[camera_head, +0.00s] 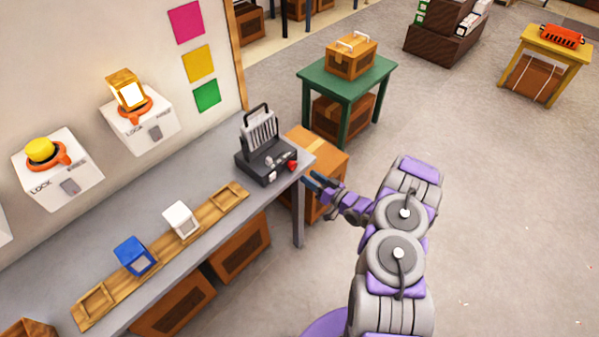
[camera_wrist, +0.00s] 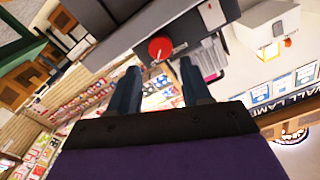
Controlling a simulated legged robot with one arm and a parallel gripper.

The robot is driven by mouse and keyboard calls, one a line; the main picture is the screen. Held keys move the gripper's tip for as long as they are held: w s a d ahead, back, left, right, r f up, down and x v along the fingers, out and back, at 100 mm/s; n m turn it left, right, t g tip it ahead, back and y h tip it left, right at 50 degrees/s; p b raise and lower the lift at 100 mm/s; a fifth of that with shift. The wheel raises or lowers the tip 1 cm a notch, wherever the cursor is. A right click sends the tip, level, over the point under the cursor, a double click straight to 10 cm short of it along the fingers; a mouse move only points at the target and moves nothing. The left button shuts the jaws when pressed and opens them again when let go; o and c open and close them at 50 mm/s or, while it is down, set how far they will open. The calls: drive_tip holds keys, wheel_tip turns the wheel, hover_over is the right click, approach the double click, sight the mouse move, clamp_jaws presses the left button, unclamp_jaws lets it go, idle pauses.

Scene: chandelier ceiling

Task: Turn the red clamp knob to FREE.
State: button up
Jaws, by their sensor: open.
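The red clamp knob (camera_head: 292,166) sits on the front right of a dark grey clamp device (camera_head: 262,176) at the right end of the grey bench. In the wrist view the red knob (camera_wrist: 160,47) shows near the top, just beyond and between the fingertips. My gripper (camera_head: 313,181) is open and empty, a little to the right of the knob in the head view. Its two dark fingers (camera_wrist: 158,80) show in the wrist view, apart from the knob. No FREE marking by the knob is readable.
The grey bench (camera_head: 205,172) holds a wooden rack (camera_head: 160,257) with a blue block (camera_head: 131,252) and a white block (camera_head: 181,220). Cardboard boxes (camera_head: 322,152) stand beside the bench end. A green table (camera_head: 346,84) stands behind.

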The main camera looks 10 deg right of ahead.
sight(295, 167)
drive_tip(key=shift+b+x, duration=0.65)
drive_tip(key=shift+x, duration=2.4)
drive_tip(key=shift+c, duration=0.3)
drive_tip(key=c, duration=0.7)
drive_tip(key=shift+n+p, duration=0.4)
drive_tip(key=shift+p, duration=0.2)
drive_tip(key=n+p, duration=0.1)
drive_tip(key=p, duration=0.2)
drive_tip(key=shift+r+n, duration=0.25)
drive_tip(key=shift+n, duration=0.15)
drive_tip(key=n+p, duration=0.2)
drive_tip(key=p, duration=0.1)
drive_tip(key=shift+p, duration=0.3)
drive_tip(key=n+p, duration=0.4)
drive_tip(key=p, duration=0.1)
drive_tip(key=shift+f, duration=0.2)
drive_tip(key=shift+f+n, duration=0.1)
drive_tip(key=shift+n, duration=0.2)
